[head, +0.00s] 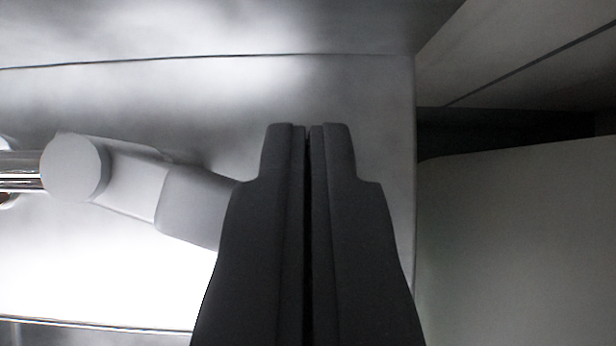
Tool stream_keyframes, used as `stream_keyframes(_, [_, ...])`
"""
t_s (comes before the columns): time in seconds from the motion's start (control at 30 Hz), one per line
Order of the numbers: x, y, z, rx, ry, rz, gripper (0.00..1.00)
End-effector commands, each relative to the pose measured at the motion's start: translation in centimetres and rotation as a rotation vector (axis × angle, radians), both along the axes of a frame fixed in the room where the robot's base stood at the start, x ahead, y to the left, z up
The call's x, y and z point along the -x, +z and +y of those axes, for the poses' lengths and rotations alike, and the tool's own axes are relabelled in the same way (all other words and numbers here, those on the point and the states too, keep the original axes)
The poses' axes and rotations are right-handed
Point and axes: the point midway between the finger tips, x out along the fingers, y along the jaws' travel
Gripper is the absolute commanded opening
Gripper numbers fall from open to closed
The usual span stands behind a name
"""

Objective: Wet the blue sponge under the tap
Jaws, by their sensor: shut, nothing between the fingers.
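My gripper (308,132) is in the middle of the head view, dark and pointing up the picture. Its two fingers are together with only a thin dark line between them, and it holds nothing. No blue sponge shows in this view. I see nothing that I can clearly name as a tap. A light grey jointed piece (125,180) with a round end cap lies left of my fingers, and its right end passes behind them. I cannot tell what it is or whether it touches them.
A shiny brushed metal panel (350,85) fills the left and middle behind my fingers, with bright glare at lower left. A chrome bar (18,170) enters at the left edge. A pale flat panel (520,240) stands at right, below a dark gap (500,128).

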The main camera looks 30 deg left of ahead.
Motion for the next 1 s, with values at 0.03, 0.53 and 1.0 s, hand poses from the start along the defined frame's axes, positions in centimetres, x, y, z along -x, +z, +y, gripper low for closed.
stream_keyframes(0.03, [0.1, -0.2, 0.0, 0.003, 0.001, 0.004, 0.0])
stream_keyframes(0.53, [0.5, 0.8, -0.4, 0.002, 0.001, 0.003, 0.0])
stream_keyframes(1.0, [3.2, 6.5, -2.8, 0.001, 0.001, 0.0, 0.0])
